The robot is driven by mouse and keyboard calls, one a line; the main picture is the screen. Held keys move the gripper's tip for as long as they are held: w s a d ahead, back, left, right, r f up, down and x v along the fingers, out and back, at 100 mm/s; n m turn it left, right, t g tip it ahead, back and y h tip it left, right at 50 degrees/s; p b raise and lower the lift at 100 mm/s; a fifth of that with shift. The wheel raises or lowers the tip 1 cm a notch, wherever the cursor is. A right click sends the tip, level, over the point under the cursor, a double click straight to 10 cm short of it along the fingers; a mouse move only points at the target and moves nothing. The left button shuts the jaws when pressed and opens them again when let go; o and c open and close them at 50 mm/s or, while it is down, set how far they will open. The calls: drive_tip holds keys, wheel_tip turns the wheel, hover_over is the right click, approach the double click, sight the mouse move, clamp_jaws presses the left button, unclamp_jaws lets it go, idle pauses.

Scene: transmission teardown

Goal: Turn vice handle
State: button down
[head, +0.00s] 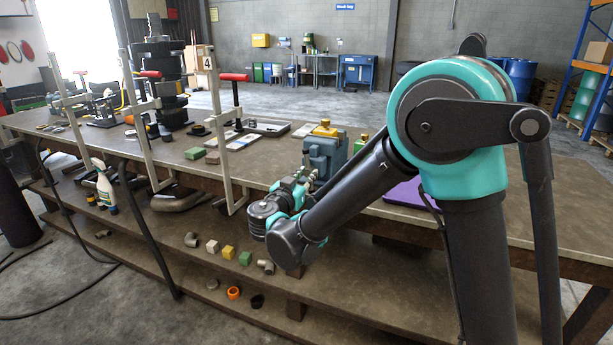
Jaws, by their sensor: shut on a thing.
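The blue vice (322,158) stands at the front edge of the workbench, right of the middle of the head view. A yellow part (325,130) sits at its top, at the jaws; I cannot tell how tightly it is held. My gripper (308,180) is at the lower front of the vice, shut on the vice handle. The handle itself is mostly hidden by the fingers and too small to make out. My teal and black arm reaches in from the right and covers the bench just right of the vice.
Several upright clamps, one with a red handle (234,77), line the front edge of the workbench (270,155) left of the vice. A grey tray (266,128) lies behind. A purple mat (405,194) lies right. Small blocks and a spray bottle (104,188) stand on the lower shelf.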

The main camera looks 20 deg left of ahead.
drive_tip(key=m, duration=0.6)
drive_tip(key=shift+m, duration=0.4)
idle(0.3)
drive_tip(key=c, duration=1.3)
unclamp_jaws()
drive_tip(key=shift+s+a, duration=0.1)
drive_tip(key=s, duration=1.1)
drive_tip(key=shift+s+a, duration=0.4)
drive_tip(key=shift+a, duration=0.05)
